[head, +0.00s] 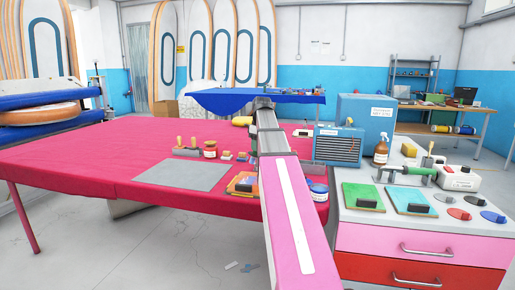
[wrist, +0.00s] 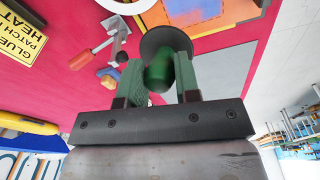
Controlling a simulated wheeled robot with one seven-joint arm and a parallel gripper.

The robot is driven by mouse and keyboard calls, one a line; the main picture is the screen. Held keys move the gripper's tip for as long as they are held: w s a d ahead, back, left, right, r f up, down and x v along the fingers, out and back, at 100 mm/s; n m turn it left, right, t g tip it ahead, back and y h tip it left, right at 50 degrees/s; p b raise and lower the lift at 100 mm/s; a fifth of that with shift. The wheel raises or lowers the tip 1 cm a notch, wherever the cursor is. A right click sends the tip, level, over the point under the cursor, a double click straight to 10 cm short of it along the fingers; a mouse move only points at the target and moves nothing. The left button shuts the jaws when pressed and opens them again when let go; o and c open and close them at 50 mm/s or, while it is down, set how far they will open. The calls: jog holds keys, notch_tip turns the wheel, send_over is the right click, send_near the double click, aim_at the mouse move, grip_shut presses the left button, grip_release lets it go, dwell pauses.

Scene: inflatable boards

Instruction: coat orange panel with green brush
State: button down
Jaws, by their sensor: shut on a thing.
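My gripper (wrist: 168,78) is shut on the green handle of the green brush (wrist: 158,72), between its two green finger pads. A dark round part shows behind the handle, and the bristles are not visible. The orange panel (wrist: 240,12) shows partly at the top of the wrist view, beyond the held brush and apart from it as far as I can see. In the head view an orange panel (head: 243,184) lies at the near right of the red table, partly covered by my arm. My gripper is hidden in the head view.
The red table (head: 80,158) holds a grey mat (head: 183,175), a brown jar (head: 210,149) and a blue tin (head: 318,190). On the right, a drawer cart (head: 420,238) carries a green pad (head: 362,195), a blue pad (head: 408,198) and a spray bottle (head: 381,152). The table's left is clear.

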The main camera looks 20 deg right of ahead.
jog(key=shift+r, duration=0.15)
jog(key=shift+r, duration=1.35)
